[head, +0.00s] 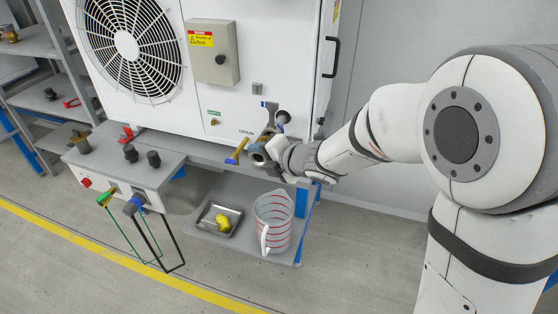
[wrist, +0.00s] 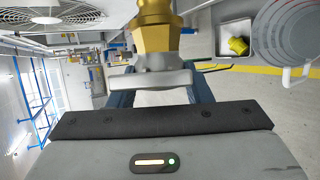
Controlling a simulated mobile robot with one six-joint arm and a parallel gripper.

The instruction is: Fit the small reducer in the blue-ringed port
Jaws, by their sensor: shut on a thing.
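My gripper (head: 268,154) is in front of the white machine, just below its DRAIN label. In the wrist view its two dark blue fingers (wrist: 160,92) are shut on a stepped brass fitting with a pale grey collar, which looks like the reducer (wrist: 155,42). The far end of the fitting runs out of the wrist view at the top. A dark round port (head: 283,117) stands out from the machine just above my gripper. I cannot make out a blue ring on it. Whether the fitting touches anything is hidden.
Below, a low shelf holds a metal tray (head: 211,230) with a yellow item and a red-striped jug (head: 272,238). At left, a white bench box (head: 113,176) bears dark fittings and green and blue handles.

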